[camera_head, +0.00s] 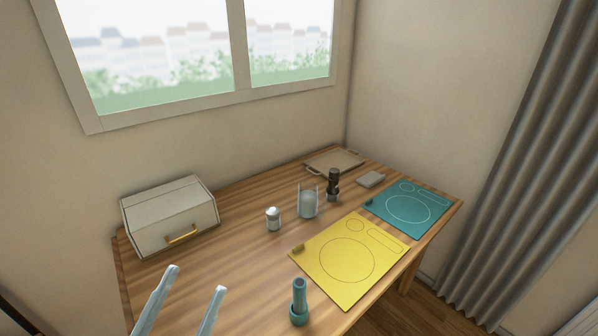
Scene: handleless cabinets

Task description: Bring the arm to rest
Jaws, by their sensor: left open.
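My left gripper (195,279) shows at the lower left of the head view. Its two pale blue fingers are apart, and nothing shows between them. The fingers reach in from the bottom edge over the near left part of the wooden table (240,255). The rest of the left arm is out of the frame. My right gripper does not show.
A pale box with a gold handle (170,215) stands at the table's back left. A teal cylinder (299,302) stands upright near the front, right of my fingers. A white jar (273,219), a glass (308,203), a dark grinder (333,185), a yellow mat (345,262) and a teal mat (410,208) lie beyond.

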